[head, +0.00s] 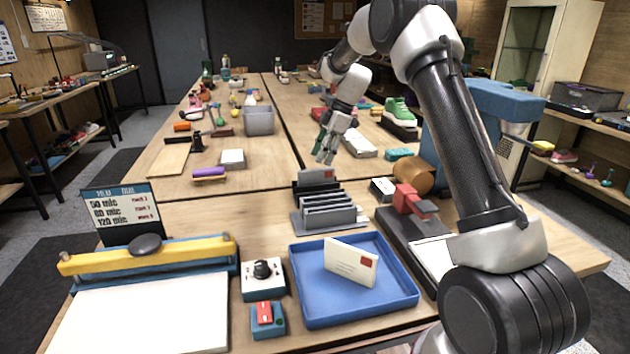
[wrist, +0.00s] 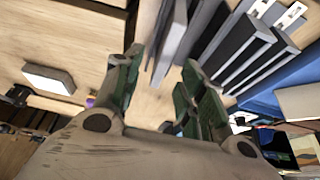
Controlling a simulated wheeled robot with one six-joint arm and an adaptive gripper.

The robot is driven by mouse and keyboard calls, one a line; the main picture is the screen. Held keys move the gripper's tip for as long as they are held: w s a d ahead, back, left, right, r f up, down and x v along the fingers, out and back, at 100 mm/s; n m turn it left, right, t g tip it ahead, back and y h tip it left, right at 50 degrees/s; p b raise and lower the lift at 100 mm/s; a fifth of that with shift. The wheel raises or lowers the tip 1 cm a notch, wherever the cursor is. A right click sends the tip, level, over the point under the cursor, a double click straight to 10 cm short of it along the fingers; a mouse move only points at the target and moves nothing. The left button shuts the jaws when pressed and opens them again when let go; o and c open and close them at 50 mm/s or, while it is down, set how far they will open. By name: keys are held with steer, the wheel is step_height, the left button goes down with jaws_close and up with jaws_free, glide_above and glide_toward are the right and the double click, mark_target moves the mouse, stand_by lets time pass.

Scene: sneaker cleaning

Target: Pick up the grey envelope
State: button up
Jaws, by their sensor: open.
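My gripper (head: 325,158) is open and empty, pointing down just above and behind the envelope. In the wrist view my gripper (wrist: 160,66) has its green-padded fingers apart, with a thin grey upright panel (wrist: 170,45) near and between their tips. I cannot tell whether that panel is the envelope or a rack divider. The rack's dark dividers (wrist: 240,52) show to the right.
A blue tray (head: 305,308) holding a cream envelope (head: 350,262) stands in front of the rack. A red-handled press (head: 408,200) and a brown roll (head: 413,174) are to the right.

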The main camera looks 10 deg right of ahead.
mark_target(317, 169)
steer(key=x, duration=0.5)
steer(key=shift+s, duration=0.25)
steer(key=shift+a+f, duration=0.2)
steer(key=shift+f, duration=0.25)
steer(key=shift+f, duration=0.25)
jaws_close()
